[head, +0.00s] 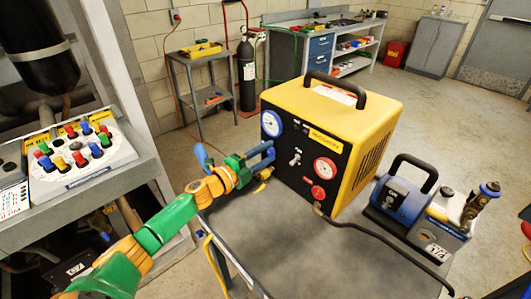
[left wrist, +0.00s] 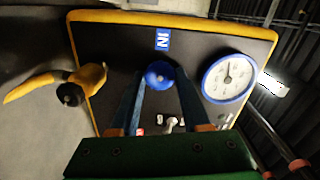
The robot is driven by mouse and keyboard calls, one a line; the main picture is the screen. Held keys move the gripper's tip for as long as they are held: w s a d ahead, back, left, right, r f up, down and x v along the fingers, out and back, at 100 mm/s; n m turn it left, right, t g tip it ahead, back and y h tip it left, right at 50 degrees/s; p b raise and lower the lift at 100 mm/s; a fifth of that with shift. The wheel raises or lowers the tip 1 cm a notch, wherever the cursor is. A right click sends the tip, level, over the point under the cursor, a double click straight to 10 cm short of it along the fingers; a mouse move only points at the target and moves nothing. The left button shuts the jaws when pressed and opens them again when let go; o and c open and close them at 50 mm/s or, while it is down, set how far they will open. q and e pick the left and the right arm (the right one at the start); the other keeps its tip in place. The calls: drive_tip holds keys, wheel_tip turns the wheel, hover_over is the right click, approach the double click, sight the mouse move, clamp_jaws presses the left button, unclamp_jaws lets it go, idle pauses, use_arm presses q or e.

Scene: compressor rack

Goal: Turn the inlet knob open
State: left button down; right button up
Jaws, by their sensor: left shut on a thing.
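The yellow recovery machine (head: 365,107) stands on a grey table, its black front panel facing my left arm. The blue inlet knob (left wrist: 158,74) sits on that panel under a blue "IN" label (left wrist: 163,40) in the left wrist view. My left gripper (head: 270,154) is at the lower left of the panel, below the blue-rimmed gauge (head: 272,124). In the left wrist view its two blue fingers (left wrist: 160,80) are on either side of the knob, shut on it. My right gripper is out of view.
A red knob (head: 318,192) and red-rimmed gauge (head: 325,168) are on the panel's right side. A yellow hose fitting (left wrist: 88,78) sticks out beside the inlet knob. A blue pump (head: 400,200) stands right of the machine. The table's front (head: 330,265) is mostly clear.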

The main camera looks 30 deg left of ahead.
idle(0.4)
use_arm(q)
drive_tip(key=shift+c, duration=1.9)
unclamp_jaws()
drive_tip(key=shift+s, duration=0.1)
drive_tip(key=v, duration=0.7)
drive_tip(key=shift+b, duration=0.3)
drive_tip(key=shift+a, duration=0.1)
